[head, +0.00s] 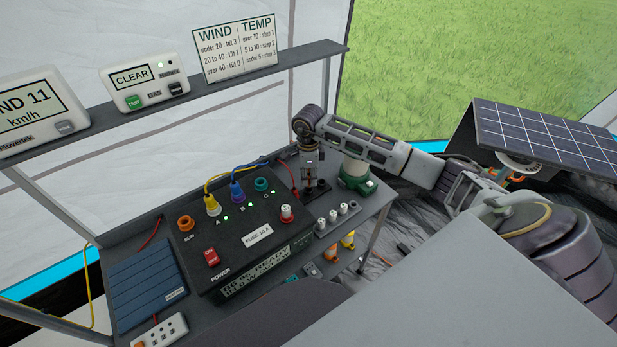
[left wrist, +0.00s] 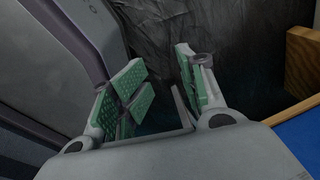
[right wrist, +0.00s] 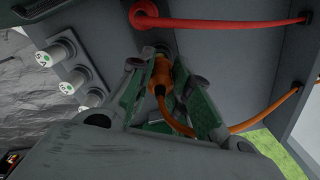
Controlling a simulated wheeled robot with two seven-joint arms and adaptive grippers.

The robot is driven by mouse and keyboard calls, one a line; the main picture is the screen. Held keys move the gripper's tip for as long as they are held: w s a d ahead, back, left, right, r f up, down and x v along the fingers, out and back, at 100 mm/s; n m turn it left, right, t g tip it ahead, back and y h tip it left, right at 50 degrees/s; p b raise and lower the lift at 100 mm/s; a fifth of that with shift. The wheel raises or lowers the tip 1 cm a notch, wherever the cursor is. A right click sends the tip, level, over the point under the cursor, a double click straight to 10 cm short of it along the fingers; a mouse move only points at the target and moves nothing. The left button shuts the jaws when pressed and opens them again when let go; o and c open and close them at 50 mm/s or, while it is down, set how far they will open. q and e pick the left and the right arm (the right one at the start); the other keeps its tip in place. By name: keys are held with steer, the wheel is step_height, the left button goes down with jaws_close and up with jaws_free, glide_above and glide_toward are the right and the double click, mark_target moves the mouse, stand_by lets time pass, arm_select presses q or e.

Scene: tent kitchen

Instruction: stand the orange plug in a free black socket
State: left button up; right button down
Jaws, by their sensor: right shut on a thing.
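The orange plug (right wrist: 159,76) is between the green-padded fingers of my right gripper (right wrist: 160,92), which is shut on it. Its orange cable (right wrist: 270,117) runs off to the right. A dark socket piece (right wrist: 148,53) lies just beyond the plug's far end; I cannot tell whether the plug is in it. In the head view my right gripper (head: 311,172) points down over a small black block (head: 317,189) at the shelf's back right, and the plug is hard to make out. My left gripper (left wrist: 160,95) is open and empty in the left wrist view.
The black power box (head: 235,240) stands left of my right gripper, with yellow (head: 212,204) and blue (head: 237,193) plugs in it. A strip of fuses (head: 338,218) is close in front. A red cable (right wrist: 215,21) passes nearby. A green-based object (head: 355,178) stands right.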

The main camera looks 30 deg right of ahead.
mark_target(309, 183)
arm_select(q)
steer(key=shift+s+d+f, duration=0.2)
steer(key=shift+s+d, duration=0.2)
steer(key=shift+d, duration=0.2)
steer(key=shift+w+f+b, duration=0.1)
steer(key=shift+f+b, duration=0.15)
steer(key=shift+b, duration=0.15)
arm_select(e)
steer(key=shift+f, duration=0.35)
arm_select(q)
steer(key=shift+f+b, duration=0.85)
steer(key=shift+b, duration=0.05)
arm_select(e)
steer(key=shift+f, duration=1.15)
steer(key=c, duration=1.3)
jaws_free()
steer(key=shift+o, duration=0.2)
